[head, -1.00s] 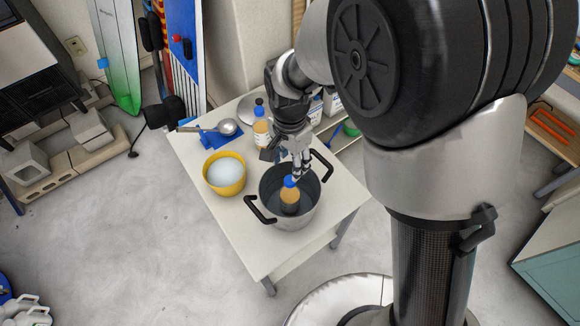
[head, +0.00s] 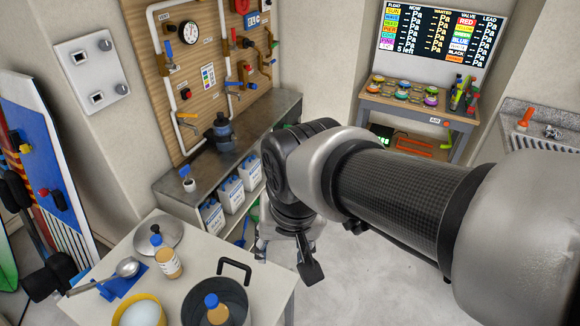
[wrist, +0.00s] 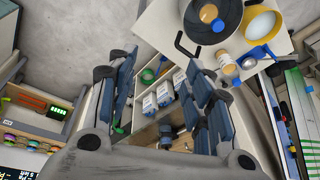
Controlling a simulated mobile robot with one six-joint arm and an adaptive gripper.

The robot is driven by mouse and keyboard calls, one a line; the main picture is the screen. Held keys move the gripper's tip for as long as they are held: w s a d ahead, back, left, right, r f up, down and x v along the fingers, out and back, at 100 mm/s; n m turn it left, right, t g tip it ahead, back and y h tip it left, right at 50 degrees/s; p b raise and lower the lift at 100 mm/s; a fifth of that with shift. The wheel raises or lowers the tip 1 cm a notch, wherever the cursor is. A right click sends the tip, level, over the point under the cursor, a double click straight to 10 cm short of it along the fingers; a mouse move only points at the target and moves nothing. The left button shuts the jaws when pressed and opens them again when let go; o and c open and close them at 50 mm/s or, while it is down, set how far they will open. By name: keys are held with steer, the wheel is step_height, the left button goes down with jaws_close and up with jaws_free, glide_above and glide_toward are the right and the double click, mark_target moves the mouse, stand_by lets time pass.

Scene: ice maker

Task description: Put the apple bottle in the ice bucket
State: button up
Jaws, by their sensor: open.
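I cannot read which is apple. My gripper (wrist: 157,66) is open and empty, its fingers wide apart. In the head view it hangs right of the table, apart from both bottles, its fingers partly hidden.
On the table (head: 272,286) are a yellow bowl with white contents (head: 118,311), a ladle (head: 127,268) and a grey round lid (head: 172,232). A shelf with several white containers (head: 230,197) stands behind. Clear floor (head: 360,270) lies right of the table.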

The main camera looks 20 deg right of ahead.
steer(key=s+d+r+n+t, duration=0.1)
steer(key=s+d+r+n, duration=0.1)
steer(key=s+d, duration=0.4)
steer(key=shift+s+d+r+t+h, duration=0.15)
steer(key=shift+s+t+h, duration=0.15)
steer(key=shift+s, duration=0.85)
steer(key=shift+f+b, duration=0.5)
